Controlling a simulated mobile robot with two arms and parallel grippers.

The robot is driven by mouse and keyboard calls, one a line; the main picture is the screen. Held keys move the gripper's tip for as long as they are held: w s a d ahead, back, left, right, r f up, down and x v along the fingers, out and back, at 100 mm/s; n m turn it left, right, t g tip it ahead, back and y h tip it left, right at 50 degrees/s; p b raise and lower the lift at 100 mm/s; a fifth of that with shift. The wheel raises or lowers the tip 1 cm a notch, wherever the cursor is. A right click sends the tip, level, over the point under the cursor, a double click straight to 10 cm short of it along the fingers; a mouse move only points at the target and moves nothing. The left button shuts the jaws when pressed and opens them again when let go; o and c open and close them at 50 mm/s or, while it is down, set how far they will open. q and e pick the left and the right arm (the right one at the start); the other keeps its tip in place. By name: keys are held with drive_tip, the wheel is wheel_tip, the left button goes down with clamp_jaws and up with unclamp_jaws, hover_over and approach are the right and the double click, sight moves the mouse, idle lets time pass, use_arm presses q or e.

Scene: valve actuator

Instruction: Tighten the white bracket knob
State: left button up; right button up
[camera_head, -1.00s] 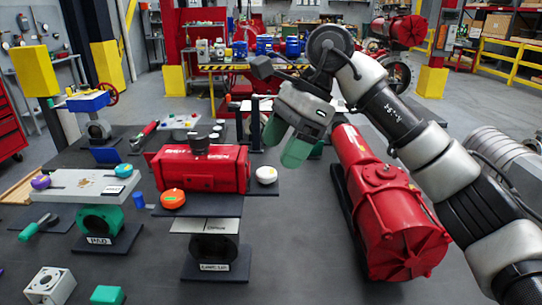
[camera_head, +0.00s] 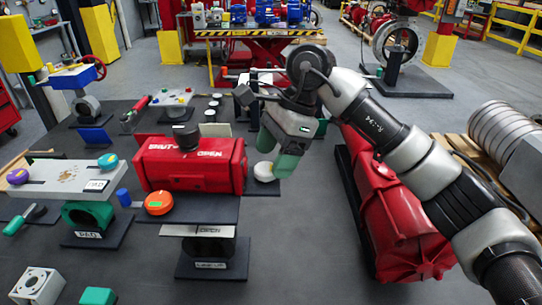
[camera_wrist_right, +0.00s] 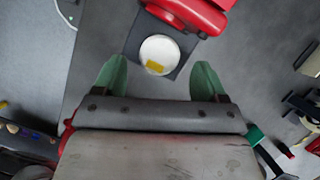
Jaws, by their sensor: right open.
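The white knob (camera_head: 264,171) is a round disc at the right end of the red actuator (camera_head: 190,165), on the dark bracket plate (camera_head: 205,208). In the right wrist view the white knob (camera_wrist_right: 159,54) has a small yellow mark and shows whole. My right gripper (camera_head: 277,153) has green fingers and is open over the knob's side of the actuator. In the wrist view my right gripper (camera_wrist_right: 159,72) has its fingers spread left and right, with the knob centred ahead between them and apart from both. My left gripper is not in view.
An orange knob (camera_head: 158,203) sits at the actuator's left end. A stand with a purple knob (camera_head: 18,176) and a teal knob (camera_head: 108,161) is further left. A large red cylinder (camera_head: 400,220) lies to the right. Bare dark tabletop (camera_head: 300,240) lies between.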

drive_tip(key=shift+a+f, duration=0.2)
drive_tip(key=shift+f, duration=0.25)
drive_tip(key=shift+s+a+f, duration=0.15)
drive_tip(key=shift+s+f, duration=0.05)
drive_tip(key=shift+f, duration=0.2)
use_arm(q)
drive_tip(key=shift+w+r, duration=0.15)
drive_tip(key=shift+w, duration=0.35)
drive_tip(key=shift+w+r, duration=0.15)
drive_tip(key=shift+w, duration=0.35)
use_arm(e)
drive_tip(key=shift+c, duration=0.3)
